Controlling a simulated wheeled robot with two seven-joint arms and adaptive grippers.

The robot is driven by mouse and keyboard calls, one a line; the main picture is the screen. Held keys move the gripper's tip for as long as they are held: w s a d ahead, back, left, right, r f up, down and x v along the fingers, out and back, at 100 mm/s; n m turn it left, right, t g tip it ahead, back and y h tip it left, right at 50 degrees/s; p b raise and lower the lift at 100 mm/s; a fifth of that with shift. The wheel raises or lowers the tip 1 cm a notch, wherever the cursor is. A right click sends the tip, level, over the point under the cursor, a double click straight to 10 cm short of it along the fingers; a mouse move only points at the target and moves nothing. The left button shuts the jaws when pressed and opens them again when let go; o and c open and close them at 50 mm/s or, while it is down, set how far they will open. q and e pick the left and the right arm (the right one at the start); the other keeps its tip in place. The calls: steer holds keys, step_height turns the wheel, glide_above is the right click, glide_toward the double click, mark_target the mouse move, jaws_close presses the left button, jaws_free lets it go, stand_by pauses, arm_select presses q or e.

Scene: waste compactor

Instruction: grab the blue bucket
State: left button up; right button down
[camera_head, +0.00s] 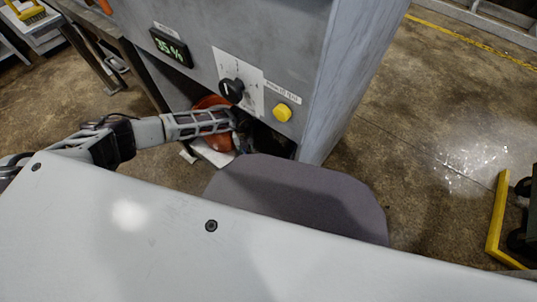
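No blue bucket can be made out in the head view. My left arm comes in from the left, and my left gripper (243,128) is at the dark opening under the compactor's control panel. The gripper is small and dark against the shadow, so its fingers cannot be told open or shut. An orange-red rounded object (217,141) shows just behind and below the end of this arm, partly covered by it. Whether the gripper touches it cannot be told. My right gripper is not in view.
The grey compactor (285,45) has a display (171,47), a black knob (231,91) and a yellow button (282,112) just above the gripper. Concrete floor (430,130) is open at right. A yellow-edged frame (497,220) stands at far right.

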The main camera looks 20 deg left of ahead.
arm_select(q)
jaws_close()
stand_by(0.5)
steer(key=shift+w+d+r, duration=0.1)
steer(key=shift+w+r, duration=0.1)
